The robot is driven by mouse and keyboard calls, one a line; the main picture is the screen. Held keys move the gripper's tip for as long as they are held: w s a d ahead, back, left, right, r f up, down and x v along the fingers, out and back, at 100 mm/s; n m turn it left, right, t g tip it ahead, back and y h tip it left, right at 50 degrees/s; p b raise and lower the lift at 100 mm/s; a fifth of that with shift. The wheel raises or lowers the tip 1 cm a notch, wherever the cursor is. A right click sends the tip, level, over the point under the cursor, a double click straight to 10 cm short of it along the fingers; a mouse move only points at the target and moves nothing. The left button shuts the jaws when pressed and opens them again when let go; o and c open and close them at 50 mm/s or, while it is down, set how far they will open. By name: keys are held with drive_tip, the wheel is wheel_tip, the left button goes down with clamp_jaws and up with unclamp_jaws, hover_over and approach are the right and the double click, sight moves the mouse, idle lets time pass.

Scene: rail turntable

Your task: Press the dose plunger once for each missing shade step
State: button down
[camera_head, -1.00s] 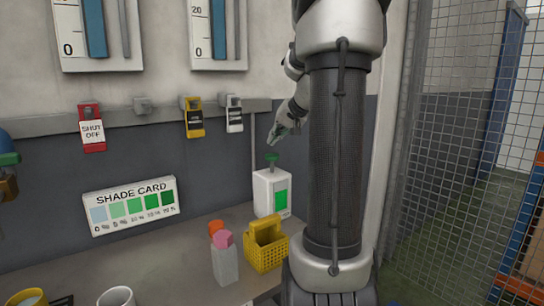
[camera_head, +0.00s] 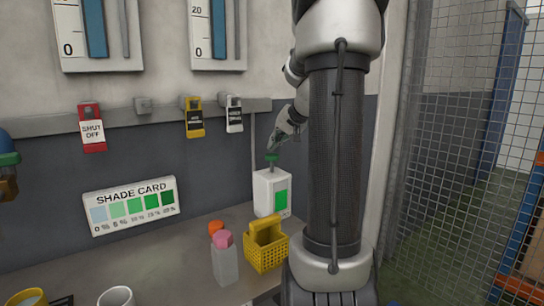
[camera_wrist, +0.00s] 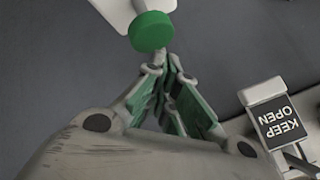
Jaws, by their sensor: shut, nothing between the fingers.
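A white dose dispenser (camera_head: 263,192) with a bright green window (camera_head: 281,200) stands at the back of the bench. Its green plunger knob (camera_head: 272,157) sits on top on a stem. My gripper (camera_head: 274,147) is shut and empty, its fingertips just above the knob in the head view; I cannot tell if they touch. In the wrist view the round green plunger cap (camera_wrist: 150,32) is just beyond the shut fingertips (camera_wrist: 163,60). The shade card (camera_head: 130,205) on the bench shows swatches from pale blue through darker greens, labelled with percentages from 0.
A yellow basket (camera_head: 265,248) stands in front of the dispenser, beside a pale bottle with a pink cap (camera_head: 224,258). A white mug (camera_head: 116,297) is at the front. Tags hang from the wall rail, including a white one (camera_head: 234,114). A mesh fence (camera_head: 455,150) stands right.

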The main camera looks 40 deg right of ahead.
sight(274, 154)
drive_tip(key=shift+f, duration=0.15)
idle(0.6)
drive_tip(key=shift+f, duration=0.3)
drive_tip(key=shift+f, duration=1.3)
idle(1.1)
drive_tip(key=shift+r, duration=1.75)
drive_tip(key=shift+r, duration=2.5)
drive_tip(key=shift+r, duration=1.9)
